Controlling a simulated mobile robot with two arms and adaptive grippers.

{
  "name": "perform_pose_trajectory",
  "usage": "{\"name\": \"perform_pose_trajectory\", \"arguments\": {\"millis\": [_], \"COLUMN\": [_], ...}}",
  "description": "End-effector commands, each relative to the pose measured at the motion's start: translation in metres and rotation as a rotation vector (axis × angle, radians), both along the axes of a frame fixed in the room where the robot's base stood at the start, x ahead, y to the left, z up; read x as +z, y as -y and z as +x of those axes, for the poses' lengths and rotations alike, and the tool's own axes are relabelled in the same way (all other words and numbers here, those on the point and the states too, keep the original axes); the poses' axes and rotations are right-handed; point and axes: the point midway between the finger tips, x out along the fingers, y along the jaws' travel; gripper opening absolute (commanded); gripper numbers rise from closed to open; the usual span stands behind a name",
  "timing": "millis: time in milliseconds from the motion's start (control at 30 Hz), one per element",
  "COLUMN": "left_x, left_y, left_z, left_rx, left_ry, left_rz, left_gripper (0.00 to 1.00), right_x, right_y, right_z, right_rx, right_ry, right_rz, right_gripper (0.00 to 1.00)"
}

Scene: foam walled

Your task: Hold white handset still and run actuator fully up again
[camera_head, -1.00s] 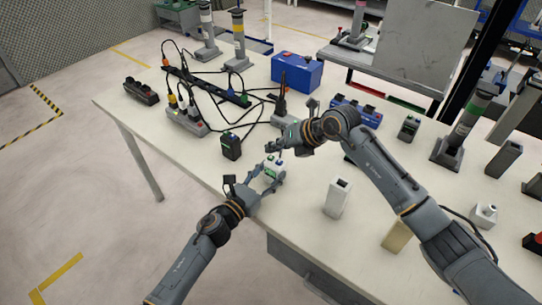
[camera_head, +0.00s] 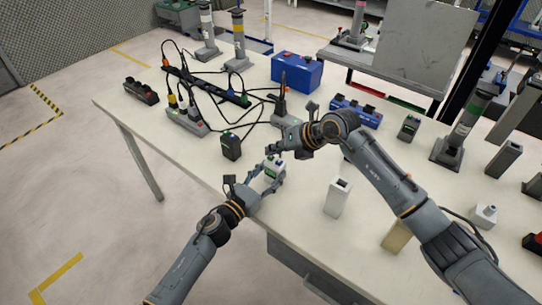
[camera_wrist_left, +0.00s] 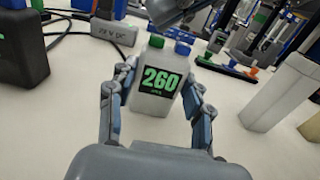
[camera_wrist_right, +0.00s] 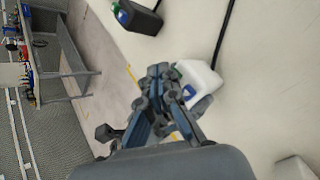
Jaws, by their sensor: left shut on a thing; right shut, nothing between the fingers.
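The white handset (camera_head: 271,168) stands near the table's front edge. Its display reads 260 in green in the left wrist view (camera_wrist_left: 158,82), with a green button (camera_wrist_left: 156,41) and a blue button (camera_wrist_left: 182,48) on top. My left gripper (camera_head: 268,178) is shut on the handset, one finger on each side. My right gripper (camera_head: 268,149) is shut and empty, its tips at the handset's top. In the right wrist view, the tips (camera_wrist_right: 160,72) are beside the handset (camera_wrist_right: 200,80) and partly hide its buttons; contact is unclear.
A black handset (camera_head: 231,146) stands just left. A grey box (camera_wrist_left: 108,32) marked for V DC and black cables lie behind. Column actuators with white (camera_head: 207,35), yellow (camera_head: 238,40) and green (camera_head: 464,130) bands stand on the table. A white block (camera_head: 338,198) stands right.

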Motion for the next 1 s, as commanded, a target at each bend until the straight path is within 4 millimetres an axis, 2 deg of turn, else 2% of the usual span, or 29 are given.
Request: {"name": "perform_pose_trajectory", "arguments": {"millis": [1000], "left_x": [0.000], "left_y": [0.000], "left_z": [0.000], "left_rx": [-0.001], "left_ry": [0.000], "left_rz": [0.000], "left_gripper": [0.15], "right_x": [-0.011], "right_y": [0.000], "right_z": [0.000], "right_rx": [0.000], "right_ry": [-0.001], "right_rz": [0.000], "right_gripper": [0.00]}}
